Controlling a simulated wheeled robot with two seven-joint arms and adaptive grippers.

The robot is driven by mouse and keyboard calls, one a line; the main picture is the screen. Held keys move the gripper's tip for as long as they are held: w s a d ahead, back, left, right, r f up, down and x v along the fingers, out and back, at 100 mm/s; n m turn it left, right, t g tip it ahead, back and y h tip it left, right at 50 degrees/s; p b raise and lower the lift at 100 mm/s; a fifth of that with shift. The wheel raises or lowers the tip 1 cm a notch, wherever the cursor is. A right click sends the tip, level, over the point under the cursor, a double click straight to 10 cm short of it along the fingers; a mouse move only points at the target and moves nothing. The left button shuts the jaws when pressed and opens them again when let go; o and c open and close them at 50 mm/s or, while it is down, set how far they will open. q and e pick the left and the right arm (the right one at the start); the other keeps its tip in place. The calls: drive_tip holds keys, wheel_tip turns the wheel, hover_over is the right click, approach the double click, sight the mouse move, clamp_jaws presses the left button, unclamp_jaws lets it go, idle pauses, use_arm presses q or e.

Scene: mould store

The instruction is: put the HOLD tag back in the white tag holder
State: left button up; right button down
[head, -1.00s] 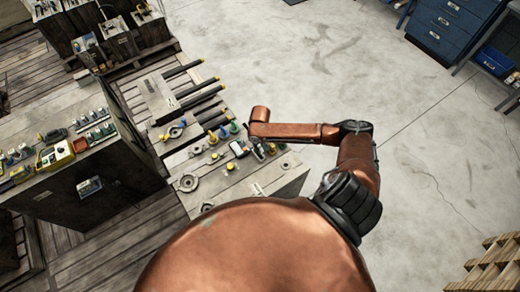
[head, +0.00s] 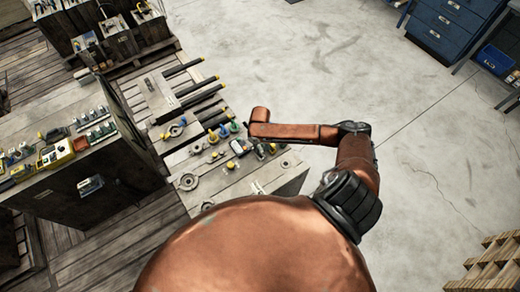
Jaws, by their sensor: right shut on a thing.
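My right arm reaches in from the lower right. Its gripper (head: 258,152) shows only as a small dark shape below the end of the copper forearm, over the right edge of the low mould bench. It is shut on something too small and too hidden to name. I cannot make out the HOLD tag for certain. A small white plate (head: 257,188) lies on the near right part of the bench; I cannot tell whether it is the white tag holder. My left gripper is not in view.
The bench (head: 235,184) carries rods, round plates and several coloured knobs. The dark cabinet (head: 75,210) at left holds a yellow box (head: 57,155) and small parts. Blue drawers (head: 445,30) stand top right, pallets (head: 497,265) lower right. The floor right of my arm is clear.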

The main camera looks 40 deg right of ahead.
drive_tip(key=shift+f, duration=0.55)
idle(0.6)
drive_tip(key=c, duration=1.8)
unclamp_jaws()
drive_tip(key=shift+c, duration=0.2)
drive_tip(key=shift+r, duration=0.1)
wheel_tip(320, 180, up, 12)
drive_tip(key=shift+f, duration=0.1)
